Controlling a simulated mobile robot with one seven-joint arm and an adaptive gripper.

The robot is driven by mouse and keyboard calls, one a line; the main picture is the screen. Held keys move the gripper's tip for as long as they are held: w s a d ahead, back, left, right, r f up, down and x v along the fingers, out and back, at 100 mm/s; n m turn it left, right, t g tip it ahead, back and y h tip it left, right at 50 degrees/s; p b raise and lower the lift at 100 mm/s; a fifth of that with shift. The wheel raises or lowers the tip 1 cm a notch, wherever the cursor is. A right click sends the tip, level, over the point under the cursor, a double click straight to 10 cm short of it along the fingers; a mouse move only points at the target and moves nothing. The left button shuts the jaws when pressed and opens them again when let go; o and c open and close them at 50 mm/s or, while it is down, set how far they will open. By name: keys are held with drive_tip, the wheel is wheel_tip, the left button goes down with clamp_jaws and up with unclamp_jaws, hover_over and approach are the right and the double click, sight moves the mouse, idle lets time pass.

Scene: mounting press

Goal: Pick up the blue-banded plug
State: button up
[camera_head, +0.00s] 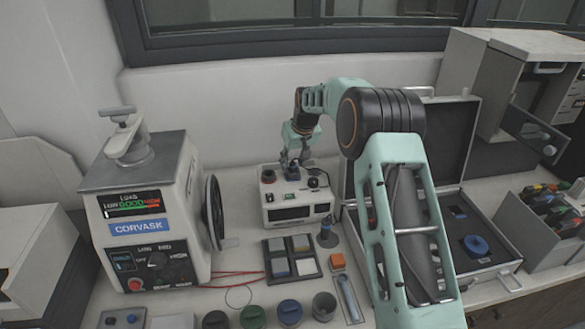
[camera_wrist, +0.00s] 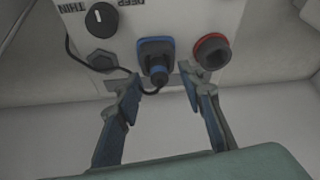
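The blue-banded plug (camera_wrist: 157,72) is dark with blue around it and sits at a blue-edged socket on the white device, with a black cable at its lower end. It shows small in the head view (camera_head: 292,173), partly hidden by my gripper. My gripper (camera_wrist: 160,86) is open, with one finger on each side of the plug's lower end. A gap shows on both sides, so it holds nothing. In the head view my gripper (camera_head: 294,162) is just above the device's top. I cannot tell the exact height between fingertips and plug.
The white device (camera_head: 272,198) also carries a red-ringed socket (camera_wrist: 212,50) close to the right finger and a black knob (camera_wrist: 100,18). The black cable loops past the left finger. A grey press (camera_head: 145,205) stands left, an open case (camera_head: 452,205) right, a sample tray (camera_head: 291,256) in front.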

drive_tip(key=shift+f, duration=0.1)
clamp_jaws()
idle(0.4)
